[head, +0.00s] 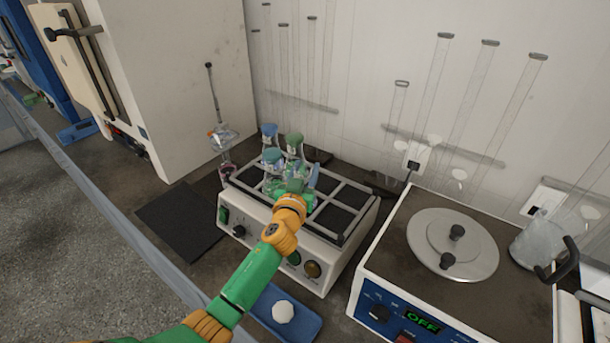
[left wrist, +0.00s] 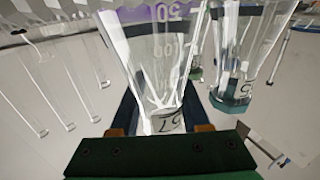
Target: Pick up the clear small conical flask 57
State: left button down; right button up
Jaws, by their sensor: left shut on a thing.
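The clear small conical flask 57 (left wrist: 155,70) fills the middle of the left wrist view. It has volume marks and a label reading 57 near my gripper. My left gripper (left wrist: 160,118) is shut on it, one finger on each side. In the head view my left gripper (head: 298,182) is over the shaker's rack, and its hand and wrist hide most of the held flask. My right gripper is not in view.
A hotplate (head: 400,250) reading OFF stands at right. A blue tray (head: 310,322) lies in front. A dark mat (head: 180,222) lies clear at left.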

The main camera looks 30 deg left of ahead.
pick_arm(q)
notch_tip(320, 180, up, 3)
jog(key=shift+f, duration=0.2)
jog(key=s+r, duration=0.1)
jog(key=s+r+p, duration=0.1)
jog(key=s+r, duration=0.1)
jog(key=s+r+p, duration=0.1)
jog(key=r, duration=0.1)
jog(key=shift+s+d, duration=0.25)
jog(key=shift+d, duration=0.1)
jog(key=s+d+r+p, duration=0.1)
jog(key=s+r+p, duration=0.4)
jog(key=s+r, duration=0.4)
jog(key=shift+s+d+r, duration=0.25)
jog(key=shift+w, duration=0.15)
